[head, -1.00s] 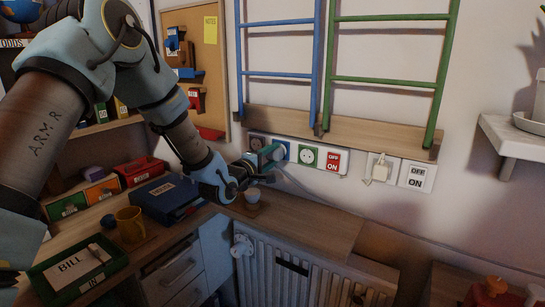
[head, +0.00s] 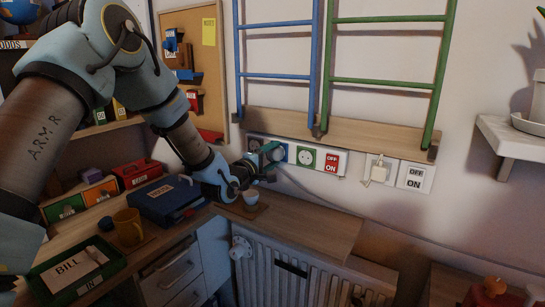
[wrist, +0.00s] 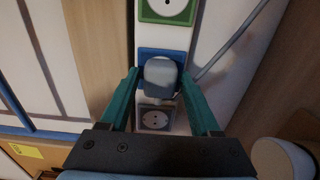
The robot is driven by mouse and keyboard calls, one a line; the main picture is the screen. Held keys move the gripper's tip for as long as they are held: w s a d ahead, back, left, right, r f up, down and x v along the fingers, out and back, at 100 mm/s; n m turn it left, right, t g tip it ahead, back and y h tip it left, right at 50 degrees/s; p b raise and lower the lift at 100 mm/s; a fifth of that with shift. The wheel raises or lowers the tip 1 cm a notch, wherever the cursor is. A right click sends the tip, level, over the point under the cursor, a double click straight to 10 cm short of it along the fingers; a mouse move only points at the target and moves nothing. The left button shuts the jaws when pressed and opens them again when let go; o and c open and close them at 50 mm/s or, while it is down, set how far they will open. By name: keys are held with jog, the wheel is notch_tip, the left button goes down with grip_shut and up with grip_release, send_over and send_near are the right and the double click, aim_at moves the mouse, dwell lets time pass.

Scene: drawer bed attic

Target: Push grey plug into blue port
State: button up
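The grey plug (wrist: 161,74) is between the two teal fingers of my gripper (wrist: 158,72) in the wrist view. The fingers lie close along both its sides, shut on it. The blue port (wrist: 150,52) is directly behind the plug, with its blue plate showing past the plug's edge. The plug covers the port's socket, so I cannot tell how deep it sits. In the head view my gripper (head: 268,154) is at the wall strip in front of the blue port (head: 282,153), and the plug is mostly hidden.
A green socket (head: 306,158) and a red switch (head: 331,163) are beside the blue port; a grey socket (wrist: 155,118) is on its other side. A grey cable (wrist: 225,50) runs past my fingers. A small cup (head: 251,197) stands on the wooden top below.

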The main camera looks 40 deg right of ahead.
jog(key=shift+o, duration=1.1)
jog(key=shift+a, duration=0.1)
jog(key=b+v, duration=0.2)
jog(key=v, duration=0.8)
jog(key=shift+a+b, duration=0.3)
jog(key=shift+b, duration=0.1)
jog(key=w+a+f+m+t+y+p, duration=0.15)
jog(key=w+a+y, duration=0.25)
jog(key=a, duration=0.5)
jog(key=w+a+f+y, duration=0.2)
jog(key=w+a+y, duration=0.2)
jog(key=a, duration=0.5)
jog(key=w+a+f+m+t+y, duration=0.15)
jog(key=w+a+y, duration=0.25)
jog(key=a, duration=0.5)
jog(key=s+a+g+y, duration=0.1)
jog(key=s+a+g, duration=0.1)
jog(key=s+a, duration=0.2)
jog(key=s+a+g+y, duration=0.2)
jog(key=s+a, duration=0.2)
jog(key=a, duration=0.7)
jog(key=s+a+m+g+y+p, duration=0.1)
jog(key=s+a+g+y, duration=0.1)
jog(key=s+a, duration=0.2)
jog(key=a, duration=0.3)
jog(key=shift+a, duration=0.35)
